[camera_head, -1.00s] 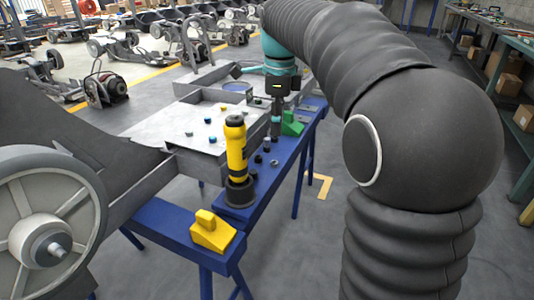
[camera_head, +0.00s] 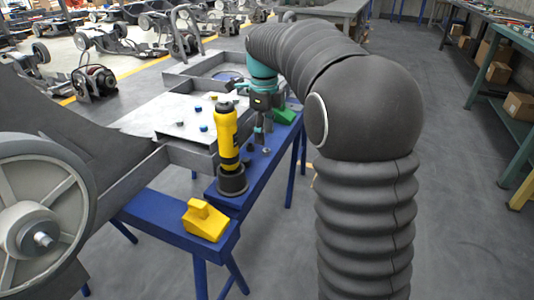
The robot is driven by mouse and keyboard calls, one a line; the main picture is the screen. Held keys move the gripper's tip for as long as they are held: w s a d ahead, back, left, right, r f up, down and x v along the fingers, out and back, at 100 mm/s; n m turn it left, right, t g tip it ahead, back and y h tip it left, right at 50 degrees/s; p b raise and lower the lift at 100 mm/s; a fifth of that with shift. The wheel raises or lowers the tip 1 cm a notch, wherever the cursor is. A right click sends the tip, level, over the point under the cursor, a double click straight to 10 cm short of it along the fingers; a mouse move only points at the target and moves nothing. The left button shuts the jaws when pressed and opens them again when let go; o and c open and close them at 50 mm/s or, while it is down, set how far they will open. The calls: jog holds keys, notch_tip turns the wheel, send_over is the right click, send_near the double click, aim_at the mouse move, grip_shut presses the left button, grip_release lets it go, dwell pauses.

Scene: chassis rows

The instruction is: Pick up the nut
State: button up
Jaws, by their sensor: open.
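A small grey ring-like piece, which looks like the nut (camera_head: 266,151), lies on the narrow blue bench (camera_head: 262,170). Small dark pieces (camera_head: 250,147) lie just left of it. My gripper (camera_head: 261,137) points down above the bench, close to the grey piece, with its fingers apart and nothing visible between them. The picture is too small to tell the exact gap between the fingertips and the nut.
A yellow and black power tool (camera_head: 227,135) stands upright on the bench left of my gripper. A green block (camera_head: 284,116) is behind right. A yellow block (camera_head: 204,220) sits nearer. Several small coloured pieces lie on the grey chassis plate (camera_head: 165,115).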

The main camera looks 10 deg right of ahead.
aim_at(265, 154)
jog(key=shift+w+d+f, duration=0.1)
jog(key=shift+w+f, duration=0.05)
jog(key=shift+f, duration=1.15)
jog(key=shift+w+d+f, duration=0.1)
jog(key=shift+f, duration=1.15)
grip_shut()
